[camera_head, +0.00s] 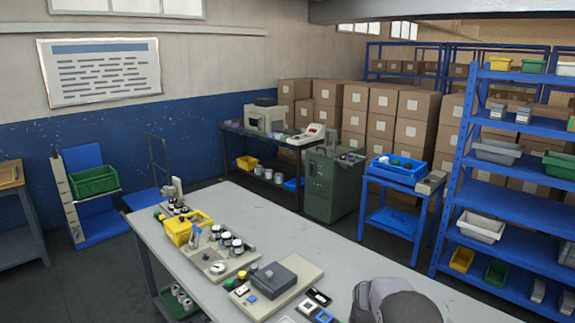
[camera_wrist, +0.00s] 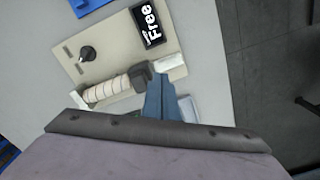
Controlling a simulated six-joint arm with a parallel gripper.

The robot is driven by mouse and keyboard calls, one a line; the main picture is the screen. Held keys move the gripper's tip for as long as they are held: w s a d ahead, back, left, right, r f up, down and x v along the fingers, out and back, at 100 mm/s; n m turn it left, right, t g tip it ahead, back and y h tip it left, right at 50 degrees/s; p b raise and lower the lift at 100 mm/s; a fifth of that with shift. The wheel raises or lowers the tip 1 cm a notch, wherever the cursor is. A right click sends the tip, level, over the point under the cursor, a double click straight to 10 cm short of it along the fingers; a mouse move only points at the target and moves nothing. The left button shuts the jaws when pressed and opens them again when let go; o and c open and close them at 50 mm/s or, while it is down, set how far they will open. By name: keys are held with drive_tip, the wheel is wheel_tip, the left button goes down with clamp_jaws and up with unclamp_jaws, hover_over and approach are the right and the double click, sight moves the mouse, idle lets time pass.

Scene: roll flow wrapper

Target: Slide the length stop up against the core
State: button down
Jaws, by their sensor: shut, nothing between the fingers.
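In the wrist view a beige fixture (camera_wrist: 110,35) carries a row of cream-white ring-like segments (camera_wrist: 105,90), which looks like the core. A dark grey block (camera_wrist: 140,74), which looks like the length stop, sits at the right end of this row; I cannot tell whether the two touch. My gripper (camera_wrist: 159,84) is shut and empty, its blue-grey fingers close to the right of the dark block. Whether they touch it is unclear. The fingers hide part of the fixture's lower right edge.
A blue object (camera_wrist: 90,5) lies at the wrist view's top edge.

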wheel_tip(320, 180, up, 4)
drive_tip(key=shift+p, duration=1.25)
